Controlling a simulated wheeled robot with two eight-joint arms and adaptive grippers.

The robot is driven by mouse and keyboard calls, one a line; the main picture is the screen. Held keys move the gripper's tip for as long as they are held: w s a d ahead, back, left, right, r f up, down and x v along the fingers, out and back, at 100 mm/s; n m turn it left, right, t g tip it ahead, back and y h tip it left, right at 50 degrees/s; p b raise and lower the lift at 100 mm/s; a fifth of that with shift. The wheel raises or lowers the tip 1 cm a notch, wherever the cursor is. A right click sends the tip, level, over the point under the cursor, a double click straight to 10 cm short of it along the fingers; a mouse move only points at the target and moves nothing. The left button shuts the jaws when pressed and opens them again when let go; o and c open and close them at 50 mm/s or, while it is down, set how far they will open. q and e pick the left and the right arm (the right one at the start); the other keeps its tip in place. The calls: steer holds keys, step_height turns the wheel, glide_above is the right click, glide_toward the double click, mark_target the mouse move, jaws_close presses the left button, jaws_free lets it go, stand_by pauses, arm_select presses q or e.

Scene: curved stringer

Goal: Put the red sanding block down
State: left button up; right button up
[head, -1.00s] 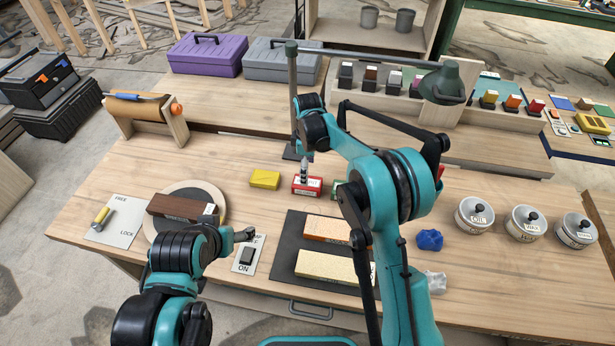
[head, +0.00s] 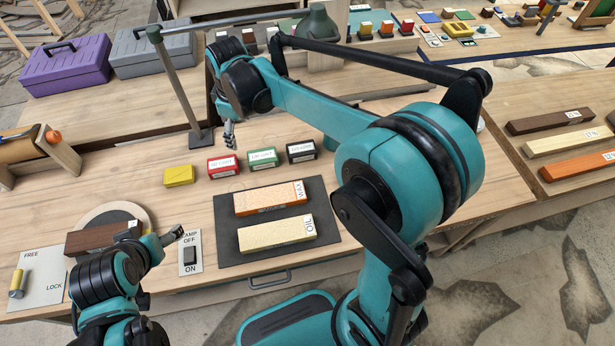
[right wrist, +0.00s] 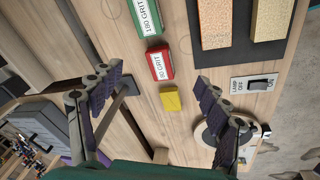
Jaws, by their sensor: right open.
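The red sanding block (head: 222,167), labelled as a grit block, sits on the wooden bench between a yellow block (head: 178,175) and the green grit block (head: 262,158). My right gripper (head: 229,136) is above and behind the red block, apart from it. In the right wrist view, the right gripper (right wrist: 160,78) has its fingers wide apart and empty, with the red block (right wrist: 160,65) on the bench beyond them. My left gripper (head: 170,236) is low at the left, near the lamp switch; its jaw opening is not clear.
A black grit block (head: 300,150) stands right of the green one. A dark mat (head: 225,235) bears two sharpening stones. A grey lamp post (head: 180,85) rises behind the blocks. A round disc with a brown bar (head: 88,238) lies left. Bare bench surrounds the block row.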

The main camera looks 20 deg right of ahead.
steer(key=s+d+m+t, duration=0.2)
steer(key=s+d+m, duration=0.3)
steer(key=s, duration=0.5)
steer(key=s+d+m+t, duration=0.2)
steer(key=s+d+m, duration=0.3)
steer(key=s, duration=0.6)
steer(key=shift+s+f+t, duration=0.25)
steer(key=shift+t, duration=0.15)
arm_select(q)
steer(key=shift+f, duration=0.1)
arm_select(e)
steer(key=shift+f, duration=0.1)
arm_select(q)
steer(key=shift+f+b, duration=0.4)
steer(key=shift+b, duration=0.05)
arm_select(e)
steer(key=shift+f, duration=0.4)
arm_select(q)
steer(key=shift+o, duration=0.5)
